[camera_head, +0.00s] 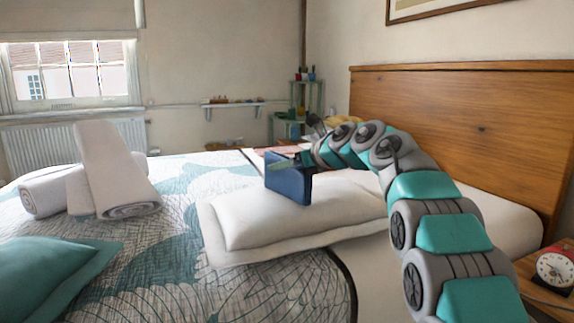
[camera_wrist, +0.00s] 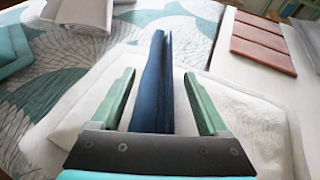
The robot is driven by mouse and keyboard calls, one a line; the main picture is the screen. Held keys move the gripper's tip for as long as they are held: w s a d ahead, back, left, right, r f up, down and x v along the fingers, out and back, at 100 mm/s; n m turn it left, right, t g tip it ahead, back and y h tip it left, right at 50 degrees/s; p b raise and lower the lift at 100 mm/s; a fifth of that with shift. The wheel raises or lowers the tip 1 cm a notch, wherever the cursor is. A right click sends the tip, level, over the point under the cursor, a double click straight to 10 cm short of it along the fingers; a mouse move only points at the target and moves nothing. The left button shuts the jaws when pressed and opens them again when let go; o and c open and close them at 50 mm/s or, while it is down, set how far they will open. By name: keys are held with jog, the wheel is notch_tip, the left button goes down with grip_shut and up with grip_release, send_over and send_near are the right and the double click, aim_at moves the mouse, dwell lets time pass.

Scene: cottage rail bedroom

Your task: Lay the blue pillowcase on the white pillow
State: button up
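The blue pillowcase (camera_head: 288,182) is a folded dark blue slab standing on edge over the white pillow (camera_head: 250,222). Its lower edge appears to meet the pillow's top. In the wrist view the pillowcase (camera_wrist: 152,92) stands lengthwise between the green fingers of my gripper (camera_wrist: 160,76). A gap shows on each side, so the fingers are open around it and do not appear to touch it. In the head view my gripper (camera_head: 290,163) is at the pillowcase's upper edge. The pillow (camera_wrist: 245,120) lies below in the wrist view, partly hidden by my gripper.
Rolled white towels (camera_head: 115,175) and a teal cushion (camera_head: 45,275) lie on the left of the bed. Folded reddish cloths (camera_wrist: 262,42) lie beyond the pillow. The wooden headboard (camera_head: 470,120) is at right; a red alarm clock (camera_head: 556,268) stands on the nightstand.

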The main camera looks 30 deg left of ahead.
jog(key=shift+o, duration=0.4)
jog(key=shift+r, duration=0.1)
jog(key=b+v, duration=0.1)
jog(key=v, duration=1.1)
jog(key=shift+r, duration=0.25)
